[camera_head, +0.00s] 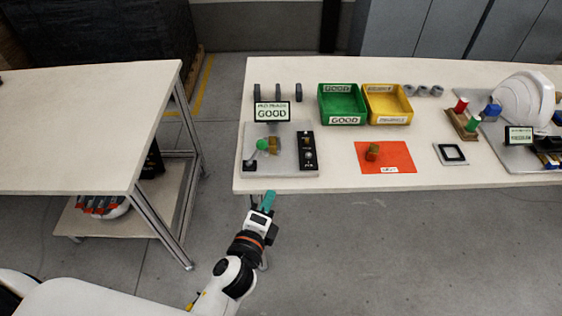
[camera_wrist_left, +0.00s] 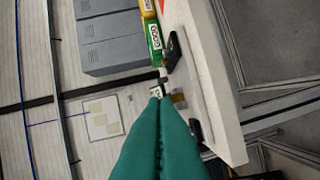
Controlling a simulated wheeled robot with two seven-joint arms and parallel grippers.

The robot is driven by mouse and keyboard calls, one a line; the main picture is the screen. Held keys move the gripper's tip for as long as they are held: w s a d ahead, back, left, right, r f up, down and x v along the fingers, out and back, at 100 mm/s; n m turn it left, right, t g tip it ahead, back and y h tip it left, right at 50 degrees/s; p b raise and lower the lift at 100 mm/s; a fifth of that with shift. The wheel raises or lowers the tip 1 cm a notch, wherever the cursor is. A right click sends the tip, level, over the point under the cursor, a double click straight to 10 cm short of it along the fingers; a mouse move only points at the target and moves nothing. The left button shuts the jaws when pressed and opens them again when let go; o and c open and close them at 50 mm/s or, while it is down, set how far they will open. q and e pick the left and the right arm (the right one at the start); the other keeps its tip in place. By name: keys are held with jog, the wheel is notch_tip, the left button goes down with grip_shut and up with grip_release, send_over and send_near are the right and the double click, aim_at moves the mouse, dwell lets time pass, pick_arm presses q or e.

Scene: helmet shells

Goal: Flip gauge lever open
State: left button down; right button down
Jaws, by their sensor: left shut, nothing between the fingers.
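The gauge station is a grey plate (camera_head: 287,165) near the front left corner of the right-hand table. On it are a green ball (camera_head: 262,144), which looks like the lever's knob, a brass-coloured part (camera_head: 273,145) beside it, a sign reading GOOD (camera_head: 271,112) and a black panel (camera_head: 307,151). My left gripper (camera_head: 265,202) is shut and empty, just off the table's front edge and below the station in the picture. In the left wrist view its teal fingers (camera_wrist_left: 158,102) lie together and point toward the station, partly covering it. My right gripper is not in view.
Behind the station are a green bin (camera_head: 343,104), a yellow bin (camera_head: 387,104) and several small dark blocks. An orange mat (camera_head: 385,157) with a brass-coloured piece lies to the right. Another table (camera_head: 80,128) stands at left, with a floor gap between.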

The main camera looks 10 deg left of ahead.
aim_at(256, 152)
pick_arm(q)
jog(key=shift+r, duration=0.9)
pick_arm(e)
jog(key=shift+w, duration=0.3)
pick_arm(q)
jog(key=shift+w, duration=0.15)
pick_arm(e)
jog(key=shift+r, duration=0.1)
